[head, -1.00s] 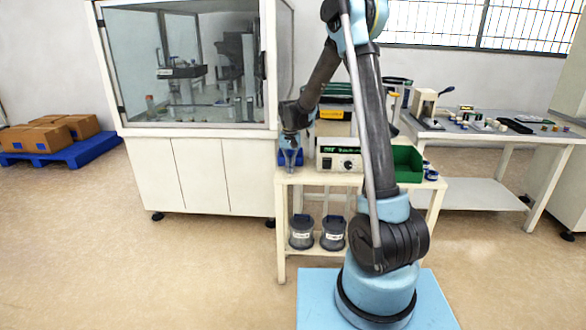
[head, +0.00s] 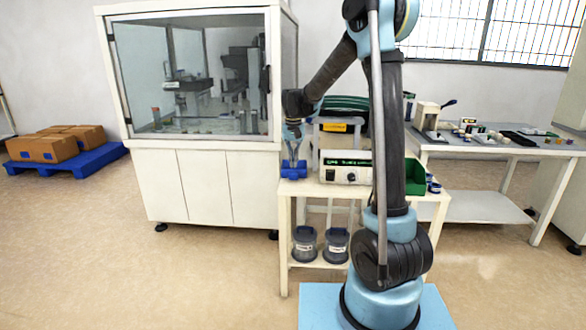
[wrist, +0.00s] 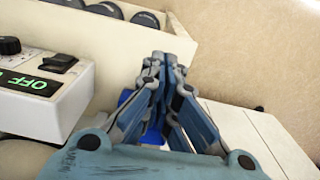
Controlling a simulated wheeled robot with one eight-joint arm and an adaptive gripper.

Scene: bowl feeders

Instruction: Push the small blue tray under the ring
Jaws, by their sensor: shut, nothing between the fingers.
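I cannot make out the ring for certain.
A controller box (head: 345,172) stands right of the tray, with a dark green-topped feeder (head: 345,104) behind and a green bin (head: 415,177) farther right. A glazed white cabinet (head: 205,180) stands close on the left.

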